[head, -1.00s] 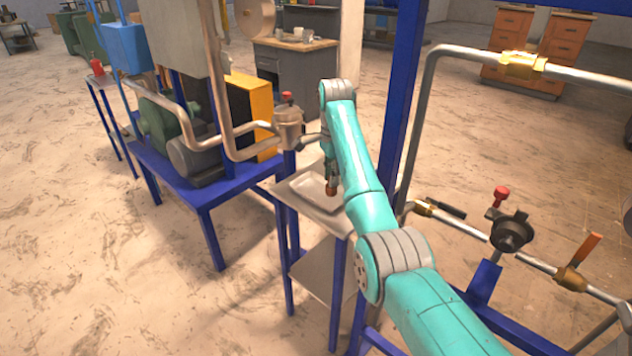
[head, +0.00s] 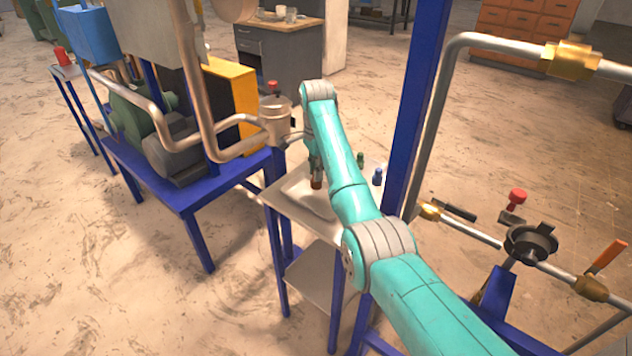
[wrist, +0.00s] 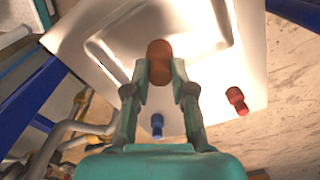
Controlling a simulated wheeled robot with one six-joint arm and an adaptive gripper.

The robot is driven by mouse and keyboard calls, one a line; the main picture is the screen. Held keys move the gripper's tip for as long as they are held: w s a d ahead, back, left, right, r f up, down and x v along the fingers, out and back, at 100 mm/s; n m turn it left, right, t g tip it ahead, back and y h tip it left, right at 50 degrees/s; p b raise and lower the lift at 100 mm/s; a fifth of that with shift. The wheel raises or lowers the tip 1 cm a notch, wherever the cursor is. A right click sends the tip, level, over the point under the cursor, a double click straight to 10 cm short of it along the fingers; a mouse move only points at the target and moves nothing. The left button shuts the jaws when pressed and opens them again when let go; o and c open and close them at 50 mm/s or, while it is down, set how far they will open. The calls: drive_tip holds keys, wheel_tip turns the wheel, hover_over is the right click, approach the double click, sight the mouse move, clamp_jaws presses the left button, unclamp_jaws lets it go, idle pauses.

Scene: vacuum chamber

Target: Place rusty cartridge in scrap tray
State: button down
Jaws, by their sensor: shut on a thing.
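My gripper (head: 315,168) is shut on the rusty cartridge (head: 316,183), a brown-orange cylinder. In the wrist view the cartridge (wrist: 159,58) sits between the two fingertips of my gripper (wrist: 160,76). The scrap tray (head: 297,188) is a pale shallow tray on a small stand, partly hidden by my arm. In the wrist view the tray (wrist: 112,66) lies beyond the cartridge, which overlaps its near rim. The gap between cartridge and tray is hard to judge.
A red one (wrist: 237,100) shows in the wrist view. A blue post (head: 415,110) and pipework (head: 450,110) are close on the right; a pump bench (head: 205,190) is left.

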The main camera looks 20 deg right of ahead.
drive_tip(key=shift+f, duration=2.1)
drive_tip(key=shift+f, duration=0.15)
drive_tip(key=c, duration=1)
unclamp_jaws()
